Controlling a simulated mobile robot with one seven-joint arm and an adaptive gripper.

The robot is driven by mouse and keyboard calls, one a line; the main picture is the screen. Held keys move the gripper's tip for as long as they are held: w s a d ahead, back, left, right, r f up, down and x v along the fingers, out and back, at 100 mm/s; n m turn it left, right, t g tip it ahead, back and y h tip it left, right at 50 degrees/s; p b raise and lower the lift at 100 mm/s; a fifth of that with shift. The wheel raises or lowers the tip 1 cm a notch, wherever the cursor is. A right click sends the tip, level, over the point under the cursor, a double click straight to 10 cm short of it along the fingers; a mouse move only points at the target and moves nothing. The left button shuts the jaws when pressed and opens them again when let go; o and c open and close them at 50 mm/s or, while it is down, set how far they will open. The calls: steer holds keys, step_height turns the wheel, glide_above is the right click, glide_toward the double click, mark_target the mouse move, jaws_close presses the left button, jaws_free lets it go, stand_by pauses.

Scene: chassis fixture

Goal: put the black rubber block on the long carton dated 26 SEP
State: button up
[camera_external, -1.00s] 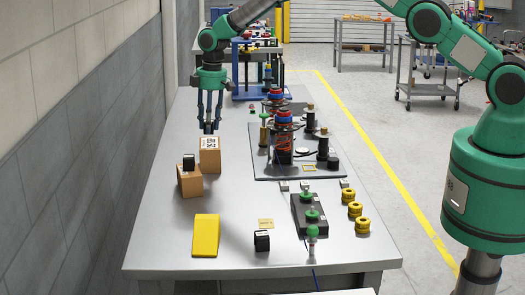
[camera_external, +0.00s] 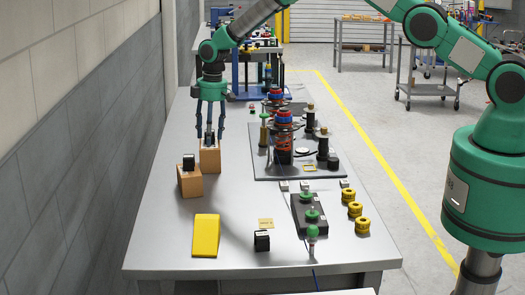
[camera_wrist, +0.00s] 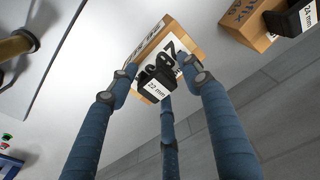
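The black rubber block (camera_external: 209,138), labelled 22 mm, sits on top of the farther brown carton (camera_external: 210,160). In the wrist view the block (camera_wrist: 158,82) stands over the carton's (camera_wrist: 170,36) white label and hides part of it, so I cannot read the date for certain. My gripper (camera_external: 210,134) points straight down over this carton, its fingers spread on either side of the block. In the wrist view the fingertips (camera_wrist: 158,68) stand around the block and look apart from it.
A nearer brown carton (camera_external: 190,186) carries another black block (camera_external: 189,162), labelled 24 mm in the wrist view (camera_wrist: 302,18). A yellow wedge (camera_external: 205,236) and a black block (camera_external: 262,241) lie nearer. A spring fixture (camera_external: 283,140) stands to the right.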

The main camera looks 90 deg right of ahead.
steer(key=shift+r, duration=0.1)
stand_by(0.3)
step_height(320, 180, up, 12)
steer(key=shift+s+b, duration=0.4)
steer(key=shift+s, duration=0.05)
stand_by(0.4)
stand_by(0.4)
